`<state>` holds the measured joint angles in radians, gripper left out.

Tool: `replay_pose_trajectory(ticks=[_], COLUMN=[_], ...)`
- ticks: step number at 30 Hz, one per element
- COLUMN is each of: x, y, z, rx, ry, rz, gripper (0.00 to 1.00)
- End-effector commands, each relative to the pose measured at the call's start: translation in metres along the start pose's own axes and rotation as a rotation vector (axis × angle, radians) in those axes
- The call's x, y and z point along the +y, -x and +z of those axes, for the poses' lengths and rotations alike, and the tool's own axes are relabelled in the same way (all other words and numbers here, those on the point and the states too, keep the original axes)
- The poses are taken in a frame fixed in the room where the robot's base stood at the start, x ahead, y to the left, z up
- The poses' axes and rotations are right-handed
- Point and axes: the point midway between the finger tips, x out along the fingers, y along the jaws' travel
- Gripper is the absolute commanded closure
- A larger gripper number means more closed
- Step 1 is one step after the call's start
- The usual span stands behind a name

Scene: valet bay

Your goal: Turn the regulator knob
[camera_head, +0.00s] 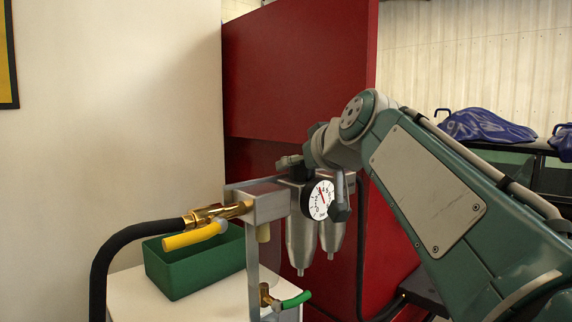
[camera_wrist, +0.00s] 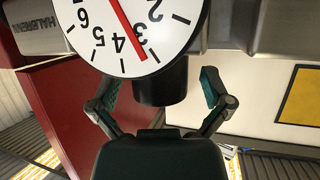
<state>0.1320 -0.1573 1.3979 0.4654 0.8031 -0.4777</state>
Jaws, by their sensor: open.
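The regulator knob (camera_wrist: 160,88) is a short black cylinder beside the white gauge (camera_wrist: 132,28) in the wrist view. The gauge appears upside down there, its red needle close to the 3. My gripper (camera_wrist: 162,84) is open, one finger on each side of the knob, with a gap visible on both sides. In the head view the gauge (camera_head: 319,199) sits on the front of the grey regulator unit (camera_head: 267,202). My wrist is close above and beside it. The knob is mostly hidden there behind my gripper and the gauge.
A brass fitting (camera_head: 207,214) with a yellow lever and black hose (camera_head: 120,243) projects left from the unit. A green bin (camera_head: 195,266) stands on a white surface (camera_head: 180,304). A metal bowl (camera_head: 299,247) hangs below. A red panel (camera_head: 298,80) stands behind.

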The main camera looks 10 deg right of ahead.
Motion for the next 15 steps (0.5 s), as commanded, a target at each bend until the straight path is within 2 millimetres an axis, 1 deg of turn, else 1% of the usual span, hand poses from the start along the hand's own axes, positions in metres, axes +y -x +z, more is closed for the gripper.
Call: replay_pose_trajectory(ticks=[8, 11, 12, 13, 14, 15], x=[-0.0002, -0.0002, -0.0002, -0.0002, -0.0002, -0.0003], y=[-0.0021, -0.002, -0.002, -0.0019, -0.002, -0.002], z=[-0.0002, -0.0002, -0.0002, -0.0002, -0.0001, -0.0001], rx=[0.001, 0.001, 0.001, 0.001, 0.001, 0.0], ry=[0.0, 0.0, 0.0, 0.0, 0.0, 0.0], rz=[0.0, 0.0, 0.0, 0.0, 0.0, 0.0], gripper=[0.01, 0.41, 0.59, 0.72, 0.84, 0.84])
